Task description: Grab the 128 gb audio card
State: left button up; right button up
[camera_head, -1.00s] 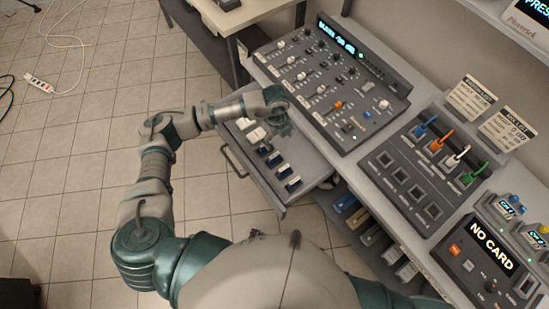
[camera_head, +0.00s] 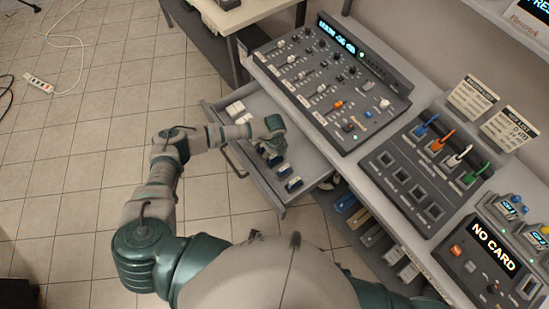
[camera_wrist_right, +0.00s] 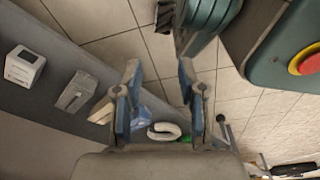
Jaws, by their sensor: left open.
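Several small cards lie in the open drawer (camera_head: 308,152) in the head view. White cards (camera_head: 236,108) lie toward its far end, and dark blue cards with pale ends (camera_head: 288,178) lie nearer. Their labels are too small to read, so I cannot tell which is the 128 gb audio card. My left gripper (camera_head: 272,140) is open over the row, at the far end of the dark blue cards, and partly hides some of them. I cannot tell whether it touches one. My right gripper (camera_wrist_right: 160,75) is open and empty in the right wrist view, away from the drawer.
A mixer console (camera_head: 335,85) stands on the desk behind the drawer. A cable panel (camera_head: 425,170) and a reader showing "NO CARD" (camera_head: 490,248) are to the right. More items sit on a shelf under the desk. The tiled floor at left is mostly clear.

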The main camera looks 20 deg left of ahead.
pick_arm(q)
notch_tip(320, 180, down, 2)
jog(key=shift+f, duration=0.15)
jog(key=c, duration=1.1)
jog(key=shift+c, duration=0.2)
